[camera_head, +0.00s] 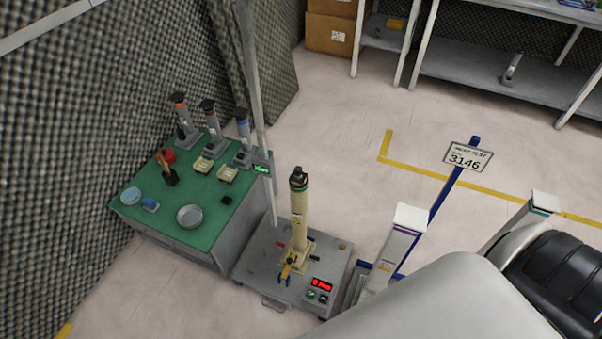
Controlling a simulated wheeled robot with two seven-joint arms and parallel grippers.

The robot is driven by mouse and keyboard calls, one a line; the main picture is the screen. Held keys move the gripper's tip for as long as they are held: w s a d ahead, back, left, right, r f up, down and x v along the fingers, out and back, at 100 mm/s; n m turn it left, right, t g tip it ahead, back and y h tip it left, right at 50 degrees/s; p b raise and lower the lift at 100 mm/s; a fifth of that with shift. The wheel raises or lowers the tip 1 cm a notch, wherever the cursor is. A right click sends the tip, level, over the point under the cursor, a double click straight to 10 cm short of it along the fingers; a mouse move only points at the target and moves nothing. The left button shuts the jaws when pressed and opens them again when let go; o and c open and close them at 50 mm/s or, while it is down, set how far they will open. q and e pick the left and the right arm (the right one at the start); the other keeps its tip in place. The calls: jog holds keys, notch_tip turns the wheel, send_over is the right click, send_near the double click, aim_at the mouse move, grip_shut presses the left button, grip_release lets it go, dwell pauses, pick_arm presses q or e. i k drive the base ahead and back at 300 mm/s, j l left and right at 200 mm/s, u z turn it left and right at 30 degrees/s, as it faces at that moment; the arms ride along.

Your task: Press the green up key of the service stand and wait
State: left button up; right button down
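The service stand (262,270) is a low grey cart at the bottom centre, with an upright beige unit (299,222) with a black top standing on it. At its front right is a dark panel with a lit red display (321,284), too small to read surely. The key's arrow cannot be made out. Neither of my grippers shows in the head view. Large pale and black parts fill the lower right.
A green-topped bench (229,212) with tools, dishes and several upright grey devices stands left of the cart. A thin pole rises between them. A sign (467,158) reading 3146 and a white post (398,247) stand right. Floor behind is clear.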

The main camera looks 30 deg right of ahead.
aim_at(310, 293)
jog(key=i+j, duration=0.4)
jog(key=j, duration=0.2)
jog(key=z, duration=1.75)
